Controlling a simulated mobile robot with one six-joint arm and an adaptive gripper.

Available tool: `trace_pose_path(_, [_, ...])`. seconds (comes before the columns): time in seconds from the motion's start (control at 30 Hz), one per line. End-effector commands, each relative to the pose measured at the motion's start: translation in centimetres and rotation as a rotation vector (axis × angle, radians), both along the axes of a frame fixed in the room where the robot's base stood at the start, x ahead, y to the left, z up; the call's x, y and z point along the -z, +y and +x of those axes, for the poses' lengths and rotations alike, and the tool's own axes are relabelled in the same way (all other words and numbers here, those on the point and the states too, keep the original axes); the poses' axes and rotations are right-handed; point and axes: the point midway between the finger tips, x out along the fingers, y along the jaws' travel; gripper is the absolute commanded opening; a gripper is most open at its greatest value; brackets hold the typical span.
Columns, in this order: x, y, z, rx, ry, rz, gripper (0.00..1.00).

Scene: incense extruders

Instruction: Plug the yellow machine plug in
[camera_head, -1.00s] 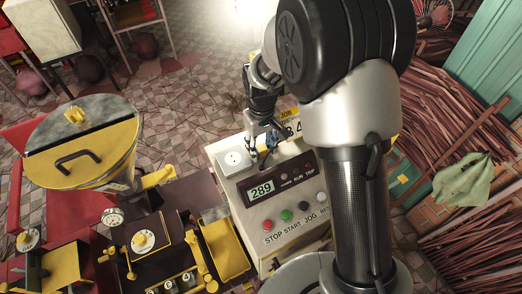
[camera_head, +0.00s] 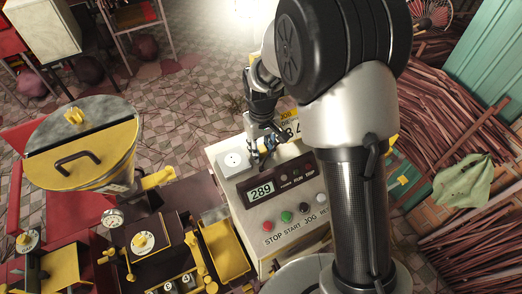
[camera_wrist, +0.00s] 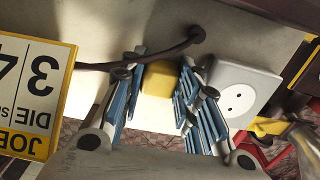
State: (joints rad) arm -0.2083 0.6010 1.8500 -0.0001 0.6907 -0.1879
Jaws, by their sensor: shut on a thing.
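The yellow plug (camera_wrist: 158,79) is a block between the blue-padded fingers of my gripper (camera_wrist: 156,98), which is shut on it. The plug's prongs are hidden from view. A white socket (camera_wrist: 238,94) with two round holes is fixed to the pale control box, just right of my gripper in the wrist view; the plug is apart from it. In the head view the socket (camera_head: 234,160) sits on the box's upper left corner, and my gripper (camera_head: 263,153) is low over the box top, right of it.
A dark cable (camera_wrist: 150,60) runs past the plug to a fitting on the box. A yellow job sign (camera_wrist: 33,95) stands beside the gripper. The control box (camera_head: 246,211) has a 289 display and buttons. Yellow machinery (camera_head: 143,243) stands left of it.

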Motion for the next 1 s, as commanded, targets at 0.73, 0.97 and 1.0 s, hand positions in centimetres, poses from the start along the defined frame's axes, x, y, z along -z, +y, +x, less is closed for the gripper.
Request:
trace_pose_path(0.73, [-9.0,0.0,0.1,0.000,-0.005,0.001,0.09])
trace_pose_path(0.97, [-14.1,0.0,0.1,0.000,-0.005,0.001,0.09])
trace_pose_path(1.0, [-14.9,0.0,0.1,0.000,-0.004,0.001,0.09])
